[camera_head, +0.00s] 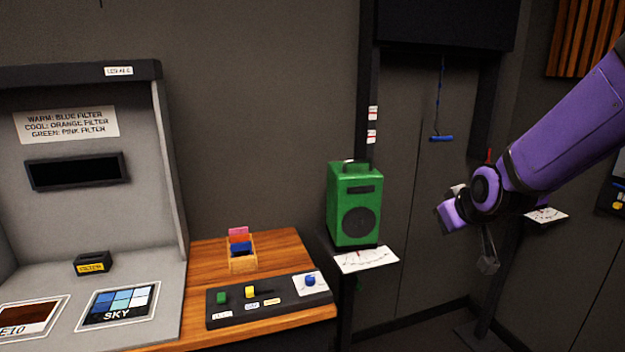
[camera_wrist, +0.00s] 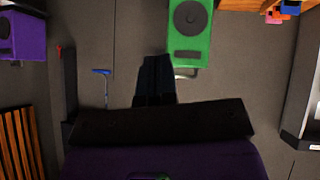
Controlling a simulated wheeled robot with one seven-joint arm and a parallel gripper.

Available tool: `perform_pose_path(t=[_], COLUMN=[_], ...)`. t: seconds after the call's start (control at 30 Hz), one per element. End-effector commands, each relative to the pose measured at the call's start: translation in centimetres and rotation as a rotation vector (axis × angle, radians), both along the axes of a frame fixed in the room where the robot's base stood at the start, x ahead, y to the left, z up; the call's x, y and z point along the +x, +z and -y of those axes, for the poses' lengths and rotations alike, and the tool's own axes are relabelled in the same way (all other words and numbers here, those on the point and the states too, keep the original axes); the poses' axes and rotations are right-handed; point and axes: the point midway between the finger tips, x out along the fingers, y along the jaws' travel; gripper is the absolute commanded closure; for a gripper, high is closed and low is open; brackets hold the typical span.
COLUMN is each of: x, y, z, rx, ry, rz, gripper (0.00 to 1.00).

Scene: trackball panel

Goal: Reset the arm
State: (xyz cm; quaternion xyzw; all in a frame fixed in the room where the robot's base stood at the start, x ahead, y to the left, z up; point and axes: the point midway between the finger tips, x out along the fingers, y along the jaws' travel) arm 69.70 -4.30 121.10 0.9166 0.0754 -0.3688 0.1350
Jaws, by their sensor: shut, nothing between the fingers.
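My arm reaches in from the right edge of the head view, purple and dark, bent at the wrist. My gripper (camera_head: 488,264) hangs below the wrist in mid-air, in front of the grey wall and right of the green speaker box (camera_head: 354,205). In the wrist view the dark fingers of my gripper (camera_wrist: 155,78) lie together with nothing between them. The trackball panel (camera_head: 240,314) lies on the wooden table, well left of my gripper, with a green knob, a yellow knob and a blue ball (camera_head: 310,280).
The green box stands on a small shelf (camera_head: 368,260). A blue pull handle (camera_head: 441,138) hangs on a cord behind. A wooden holder (camera_head: 243,262) with coloured filters stands on the table. A grey booth (camera_head: 172,190) is at left. The wrist view, upside down, shows a purple box (camera_wrist: 22,36).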

Motion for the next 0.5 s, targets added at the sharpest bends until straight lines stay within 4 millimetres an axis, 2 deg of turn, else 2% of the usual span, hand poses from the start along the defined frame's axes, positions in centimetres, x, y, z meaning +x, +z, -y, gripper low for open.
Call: perform_pose_path(t=[0.03, 0.2, 0.5], x=[-1.0, -4.3, -11.0], y=[1.0, 3.5, 7.0], z=[0.2, 0.6, 1.3], rx=[0.01, 0.04, 0.087], ry=[-0.009, -0.042, -0.107], rz=[-0.009, -0.059, -0.152], gripper=[1.0, 1.0, 1.0])
